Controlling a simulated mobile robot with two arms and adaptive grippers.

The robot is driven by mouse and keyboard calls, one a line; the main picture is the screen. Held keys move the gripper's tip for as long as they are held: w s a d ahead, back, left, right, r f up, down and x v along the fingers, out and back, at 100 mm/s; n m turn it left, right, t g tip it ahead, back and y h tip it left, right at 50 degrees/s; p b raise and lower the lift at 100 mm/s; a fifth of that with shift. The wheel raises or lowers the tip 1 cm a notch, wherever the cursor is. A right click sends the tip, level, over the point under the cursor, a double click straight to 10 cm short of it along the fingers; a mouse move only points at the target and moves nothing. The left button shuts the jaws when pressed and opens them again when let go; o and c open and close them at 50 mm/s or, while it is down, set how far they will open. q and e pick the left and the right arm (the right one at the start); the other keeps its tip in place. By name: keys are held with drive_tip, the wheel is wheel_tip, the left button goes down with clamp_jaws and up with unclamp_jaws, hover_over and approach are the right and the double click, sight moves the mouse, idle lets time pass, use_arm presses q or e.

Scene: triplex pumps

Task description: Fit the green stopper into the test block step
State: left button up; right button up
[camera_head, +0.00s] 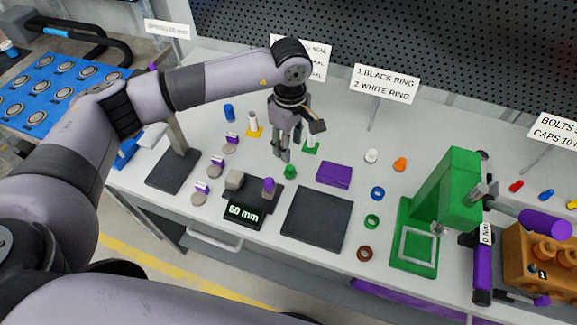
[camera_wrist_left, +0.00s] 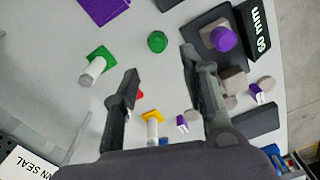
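A small green stopper (camera_head: 290,171) stands on the white table in the head view, just below and beside my left gripper's fingertips. It also shows in the left wrist view (camera_wrist_left: 157,41), beyond the gap between the fingers. My left gripper (camera_head: 282,156) points down, open and empty, apart from the stopper. In the left wrist view its fingers (camera_wrist_left: 160,62) are spread. A grey block (camera_head: 234,180) and a purple cylinder (camera_head: 268,184) stand on a dark base behind the "60 mm" display (camera_head: 243,214); I cannot tell which part is the test block step. My right gripper is not in view.
A purple block (camera_head: 333,174) and a dark square pad (camera_head: 317,219) lie right of the stopper. A green holder with a white pin (camera_wrist_left: 98,65) stands close by. Coloured rings (camera_head: 372,221) and a green press (camera_head: 450,190) are further right. Several tagged discs stand left.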

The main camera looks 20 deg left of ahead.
use_arm(q)
drive_tip(key=p, duration=0.2)
hover_over(290, 167)
drive_tip(key=f, duration=0.4)
drive_tip(key=shift+s+d+f, duration=0.1)
drive_tip(key=shift+s+f, duration=0.1)
drive_tip(key=shift+f, duration=1.05)
wheel_tip(290, 167, down, 4)
drive_tip(key=shift+w+r+p, duration=0.1)
drive_tip(key=shift+r+p, duration=0.15)
drive_tip(key=shift+p, duration=0.9)
drive_tip(key=shift+f, duration=0.6)
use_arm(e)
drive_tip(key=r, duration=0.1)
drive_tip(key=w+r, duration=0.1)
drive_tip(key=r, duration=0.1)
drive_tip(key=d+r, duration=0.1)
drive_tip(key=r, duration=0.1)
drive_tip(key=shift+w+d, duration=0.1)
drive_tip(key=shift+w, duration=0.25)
use_arm(q)
drive_tip(key=shift+c, duration=0.5)
drive_tip(key=shift+w, duration=0.1)
drive_tip(key=c, duration=0.8)
clamp_jaws()
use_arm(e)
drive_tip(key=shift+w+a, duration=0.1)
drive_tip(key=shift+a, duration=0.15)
